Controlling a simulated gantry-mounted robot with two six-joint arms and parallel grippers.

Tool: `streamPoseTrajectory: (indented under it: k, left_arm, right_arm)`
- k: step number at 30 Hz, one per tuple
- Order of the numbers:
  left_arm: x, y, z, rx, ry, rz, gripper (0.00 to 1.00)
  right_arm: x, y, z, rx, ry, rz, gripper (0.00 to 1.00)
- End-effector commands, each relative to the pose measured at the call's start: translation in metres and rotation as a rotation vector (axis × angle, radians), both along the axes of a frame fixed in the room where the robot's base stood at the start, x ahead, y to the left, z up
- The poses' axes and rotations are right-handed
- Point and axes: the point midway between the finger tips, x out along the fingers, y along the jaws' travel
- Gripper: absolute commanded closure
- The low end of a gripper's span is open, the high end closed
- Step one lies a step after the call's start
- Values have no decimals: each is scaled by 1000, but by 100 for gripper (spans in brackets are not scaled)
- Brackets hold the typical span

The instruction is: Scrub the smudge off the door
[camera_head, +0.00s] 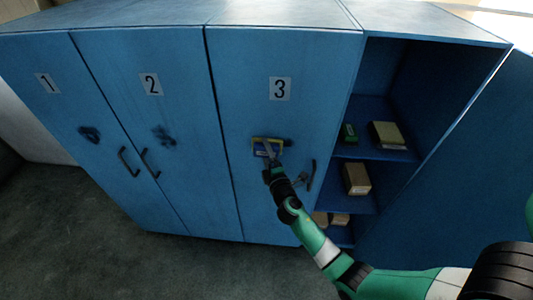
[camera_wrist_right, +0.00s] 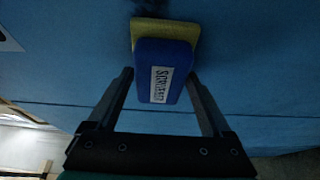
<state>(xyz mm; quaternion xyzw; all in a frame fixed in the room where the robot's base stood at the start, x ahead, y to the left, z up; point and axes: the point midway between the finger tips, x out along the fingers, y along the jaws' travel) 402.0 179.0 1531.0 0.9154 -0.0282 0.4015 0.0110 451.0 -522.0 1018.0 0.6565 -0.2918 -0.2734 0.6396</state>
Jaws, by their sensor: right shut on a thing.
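My right gripper (camera_head: 270,165) is shut on a blue and yellow scrubber (camera_head: 265,149), with one finger on each side in the right wrist view (camera_wrist_right: 165,95). The scrubber (camera_wrist_right: 163,70) has a white label and its yellow side faces the blue door marked 3 (camera_head: 240,90). It is at or very near the door; exact contact is hard to tell. A dark smudge (camera_head: 289,142) shows just right of the scrubber, partly hidden by it. A dark patch also shows at the top of the right wrist view. My left gripper is not in view.
Doors 1 (camera_head: 50,110) and 2 (camera_head: 140,60) carry dark smudges (camera_head: 89,134) (camera_head: 163,135) and handles (camera_head: 128,162). Door 3's handle (camera_head: 311,175) is right of my gripper. An open compartment at right has shelves (camera_head: 375,150) with boxes (camera_head: 386,135).

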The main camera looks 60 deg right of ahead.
Motion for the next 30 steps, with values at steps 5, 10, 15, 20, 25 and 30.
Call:
streamPoseTrajectory:
  k: [5,10,15,20,25,30]
  left_arm:
    - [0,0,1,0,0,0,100]
    - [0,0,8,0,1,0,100]
    - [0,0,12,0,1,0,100]
    - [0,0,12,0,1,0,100]
    - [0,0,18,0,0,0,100]
    - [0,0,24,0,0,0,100]
  right_arm:
    - [-4,-2,-1,1,1,-1,61]
    - [-19,-9,0,2,1,-3,61]
    - [-33,-16,0,0,1,-3,61]
    - [-36,-16,-2,0,1,-2,61]
    - [-48,-21,0,2,1,-5,61]
    - [-64,-26,0,1,1,-5,61]
